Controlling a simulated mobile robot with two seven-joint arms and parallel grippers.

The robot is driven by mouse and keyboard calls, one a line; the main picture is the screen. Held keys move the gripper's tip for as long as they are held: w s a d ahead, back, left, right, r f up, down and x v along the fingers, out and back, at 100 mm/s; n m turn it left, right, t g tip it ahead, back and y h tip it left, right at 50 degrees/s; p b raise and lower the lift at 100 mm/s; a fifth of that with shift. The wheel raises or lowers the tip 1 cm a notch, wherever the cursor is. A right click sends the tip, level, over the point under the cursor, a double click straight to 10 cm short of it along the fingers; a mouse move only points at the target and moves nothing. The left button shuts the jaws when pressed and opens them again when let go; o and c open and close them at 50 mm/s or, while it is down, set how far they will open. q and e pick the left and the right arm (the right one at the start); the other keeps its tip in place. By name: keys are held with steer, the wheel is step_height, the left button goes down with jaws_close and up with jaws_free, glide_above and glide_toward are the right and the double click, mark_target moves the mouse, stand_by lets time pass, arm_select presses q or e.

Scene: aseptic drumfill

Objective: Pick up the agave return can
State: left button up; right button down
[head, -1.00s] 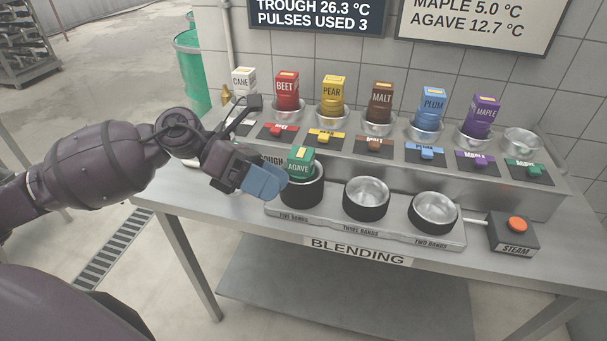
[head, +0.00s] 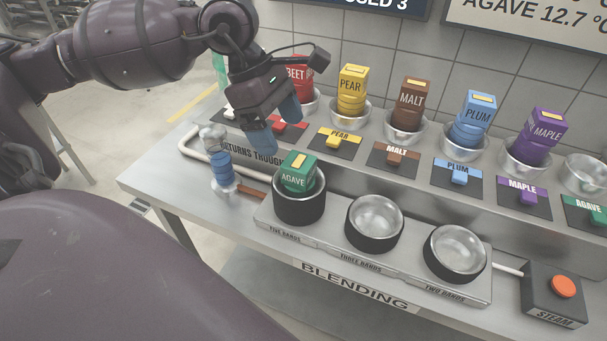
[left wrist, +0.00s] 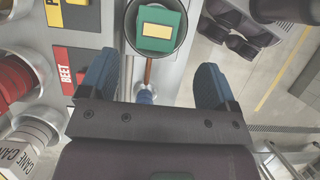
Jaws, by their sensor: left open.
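The green agave can (head: 297,172) stands in the black-banded cup (head: 299,203) at the left end of the blending rack, its lower part hidden by the cup wall. In the left wrist view the can (left wrist: 157,30) shows from above with a yellow patch on its top. My left gripper (head: 275,128) is open and empty, above and to the left of the can in the head view. In the left wrist view its blue fingers (left wrist: 155,85) are apart, with the can beyond their tips. My right gripper is not in view.
Beet (head: 301,76), pear (head: 352,88), malt (head: 412,100), plum (head: 474,115) and maple (head: 537,135) cans stand in cups along the back. Two empty cups (head: 375,222) (head: 455,252) sit right of the agave cup.

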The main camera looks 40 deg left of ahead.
mark_target(297, 161)
arm_select(q)
steer(key=x, duration=0.2)
steer(key=b+x, duration=0.1)
steer(key=x, duration=0.5)
steer(key=shift+w+d, duration=0.1)
steer(key=shift+w, duration=0.15)
jaws_close()
